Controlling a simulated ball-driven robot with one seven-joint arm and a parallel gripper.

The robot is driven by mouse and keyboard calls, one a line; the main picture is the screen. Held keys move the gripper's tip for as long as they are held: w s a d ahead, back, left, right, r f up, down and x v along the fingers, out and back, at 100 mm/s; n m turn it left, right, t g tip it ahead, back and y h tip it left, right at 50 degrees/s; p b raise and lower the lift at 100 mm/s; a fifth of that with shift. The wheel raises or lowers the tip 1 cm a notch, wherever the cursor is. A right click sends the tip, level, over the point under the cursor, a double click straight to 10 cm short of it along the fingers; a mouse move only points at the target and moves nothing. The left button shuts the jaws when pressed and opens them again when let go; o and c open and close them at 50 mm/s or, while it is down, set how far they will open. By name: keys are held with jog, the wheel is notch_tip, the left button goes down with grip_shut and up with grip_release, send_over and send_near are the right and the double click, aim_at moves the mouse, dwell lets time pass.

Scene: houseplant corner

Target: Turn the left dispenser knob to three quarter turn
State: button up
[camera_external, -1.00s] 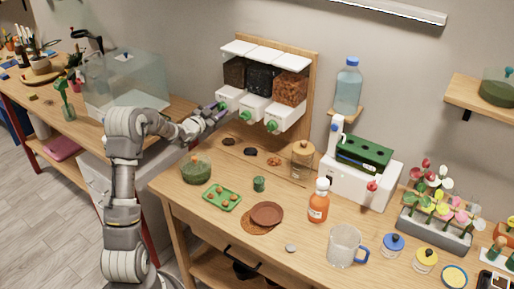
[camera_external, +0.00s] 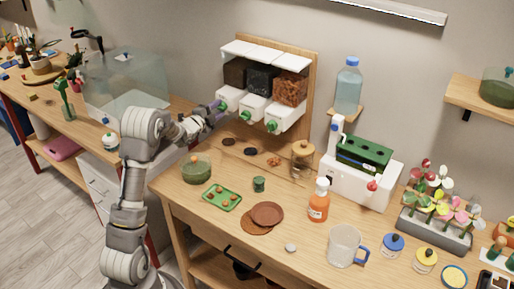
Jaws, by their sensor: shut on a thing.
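The dispenser (camera_external: 263,82) hangs on a wooden back board, with three clear bins over white spouts, each with a green knob. The left bin (camera_external: 234,73) holds dark brown stuff. My gripper (camera_external: 220,108) is at the left dispenser knob (camera_external: 222,106), shut on it; my fingers partly cover the knob, and its turn angle cannot be read. The middle knob (camera_external: 246,115) and the right knob (camera_external: 271,126) stand free to the right of my gripper.
Below the dispenser lie small dark piles (camera_external: 250,151) and an orange-brown pile (camera_external: 274,162). A glass bowl of green stuff (camera_external: 196,168), a green tray (camera_external: 222,197) and a corked jar (camera_external: 302,158) stand on the table. A glass tank (camera_external: 128,85) is behind my arm.

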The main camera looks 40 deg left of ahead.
jog(key=shift+m, duration=1)
jog(key=o, duration=1)
jog(key=shift+o, duration=0.2)
jog(key=s+p, duration=0.2)
jog(key=s, duration=0.5)
jog(key=shift+s, duration=0.4)
